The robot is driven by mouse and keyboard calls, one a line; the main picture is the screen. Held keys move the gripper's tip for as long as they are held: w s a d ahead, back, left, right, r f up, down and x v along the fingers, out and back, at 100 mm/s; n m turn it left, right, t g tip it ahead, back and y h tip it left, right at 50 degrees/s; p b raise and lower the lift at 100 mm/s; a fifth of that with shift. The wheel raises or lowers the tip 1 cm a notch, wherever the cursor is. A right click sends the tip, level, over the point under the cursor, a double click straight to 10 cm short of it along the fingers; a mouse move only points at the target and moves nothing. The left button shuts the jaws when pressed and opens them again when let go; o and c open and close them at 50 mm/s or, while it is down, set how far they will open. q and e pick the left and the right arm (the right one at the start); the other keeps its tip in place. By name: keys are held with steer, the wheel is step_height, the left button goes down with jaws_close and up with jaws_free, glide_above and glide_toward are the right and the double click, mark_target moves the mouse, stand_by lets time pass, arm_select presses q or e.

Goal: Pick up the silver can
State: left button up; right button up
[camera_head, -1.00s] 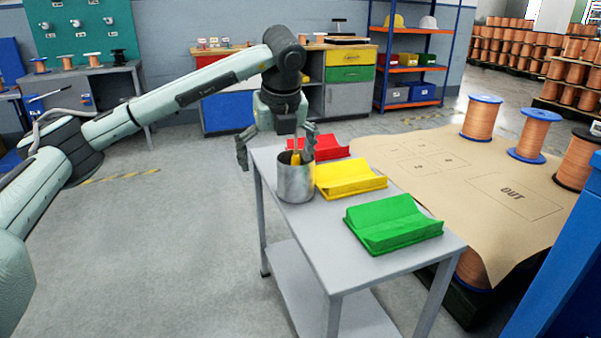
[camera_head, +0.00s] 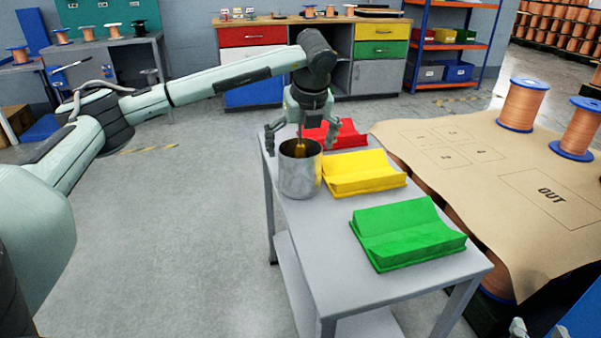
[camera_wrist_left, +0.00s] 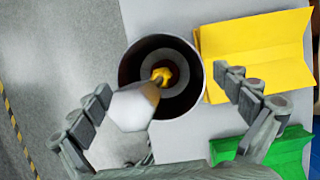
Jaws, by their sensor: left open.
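The silver can (camera_head: 299,178) stands upright at the left edge of the grey table. In the left wrist view I look down into the can (camera_wrist_left: 130,66). A stick-like item with a yellow part (camera_head: 300,149) stands in it; its pale upper end blurs close to the wrist camera. My left gripper (camera_head: 308,136) is open above the can, pointing down. In the left wrist view its fingers (camera_wrist_left: 170,86) are apart on either side of the can's mouth. Contact with the can cannot be told. What seem to be my right gripper's tips (camera_head: 541,329) show at the bottom right.
Yellow (camera_head: 362,176), green (camera_head: 405,235) and red (camera_head: 335,134) cradles stand on the grey table (camera_head: 305,240) near the can. A brown-topped table (camera_head: 480,185) with copper spools (camera_head: 522,105) is to the right. Floor left of the grey table is clear.

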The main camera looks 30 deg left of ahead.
arm_select(q)
steer(key=shift+w+a+f, duration=0.2)
steer(key=shift+f, duration=0.4)
steer(key=c, duration=1.5)
steer(key=shift+r, duration=0.1)
